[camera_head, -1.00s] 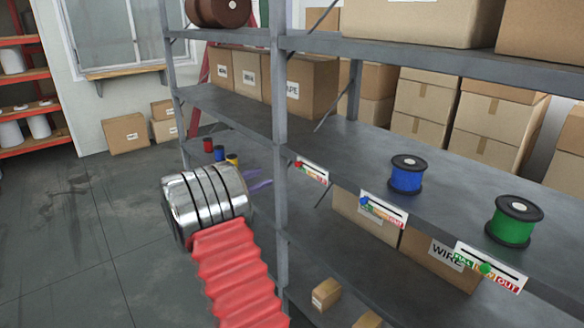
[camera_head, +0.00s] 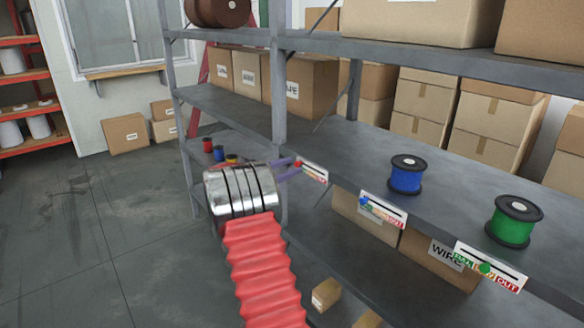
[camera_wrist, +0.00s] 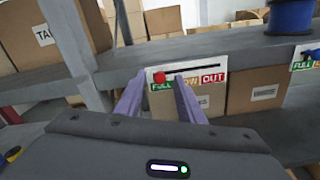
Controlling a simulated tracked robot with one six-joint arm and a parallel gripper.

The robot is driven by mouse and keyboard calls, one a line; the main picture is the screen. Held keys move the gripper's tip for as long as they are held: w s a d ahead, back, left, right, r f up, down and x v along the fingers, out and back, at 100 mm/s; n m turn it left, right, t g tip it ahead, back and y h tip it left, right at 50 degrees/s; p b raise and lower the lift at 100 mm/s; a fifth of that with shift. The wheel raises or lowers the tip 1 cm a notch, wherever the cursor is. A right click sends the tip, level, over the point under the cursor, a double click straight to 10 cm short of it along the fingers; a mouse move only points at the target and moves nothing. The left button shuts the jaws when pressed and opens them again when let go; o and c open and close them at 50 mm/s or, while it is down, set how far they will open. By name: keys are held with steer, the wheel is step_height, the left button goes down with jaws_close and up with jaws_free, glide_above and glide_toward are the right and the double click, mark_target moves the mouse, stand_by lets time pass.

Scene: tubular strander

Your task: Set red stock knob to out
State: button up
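The red stock knob (camera_wrist: 160,77) sits at the left, FULL end of the slot on its white stock card (camera_wrist: 212,70). The card carries FULL, LOW and OUT labels. In the head view the red knob (camera_head: 298,164) shows at the left end of its card (camera_head: 313,171) on the shelf edge. My gripper (camera_wrist: 160,84) has purple fingers, apart, one to each side of the red knob. The right finger covers part of the LOW label. I cannot tell whether either finger touches the knob. In the head view the fingers (camera_head: 290,168) reach to the card's left end.
Blue (camera_head: 364,202) and green (camera_head: 485,268) knobs sit on neighbouring cards to the right. Blue (camera_head: 406,174) and green (camera_head: 514,221) spools stand on the shelf above them. A shelf upright (camera_head: 279,90) rises close beside my fingers. Boxes (camera_wrist: 262,90) stand below the shelf.

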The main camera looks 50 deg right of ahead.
steer(key=shift+x, duration=0.75)
steer(key=shift+c, duration=0.3)
jaws_close()
